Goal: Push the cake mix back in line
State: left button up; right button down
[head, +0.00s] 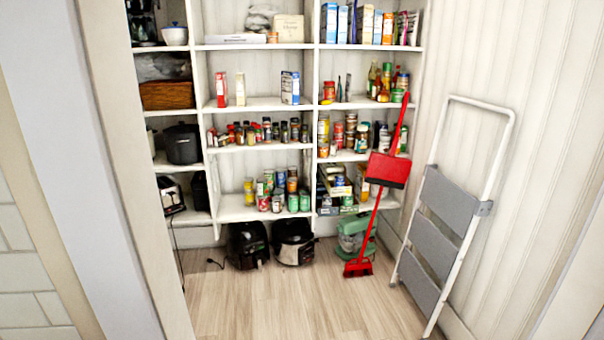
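I cannot read any label, so I cannot tell for certain which box is the cake mix. On the second shelf of the middle bay stand a red and white box (221,90), a slim cream box (240,89) and a white and blue box (290,88) apart on the right. A row of upright boxes, including a blue and white box (328,23) and an orange-marked box (378,27), stands on the top right shelf. Neither of my grippers is in view.
The corner shelving (272,105) holds jars, cans and bottles. A red broom and dustpan (388,169) lean before the right bay. A grey folding step ladder (436,225) leans at the right wall. Black appliances (293,241) sit on the floor. The wooden floor (265,300) in front is clear.

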aim_at(289, 81)
jog(key=i+l, duration=0.35)
jog(key=i, duration=0.15)
jog(key=i+l+z, duration=0.1)
jog(key=i+l, duration=0.25)
jog(key=i, duration=0.15)
jog(key=i+l, duration=0.3)
jog(key=i, duration=0.2)
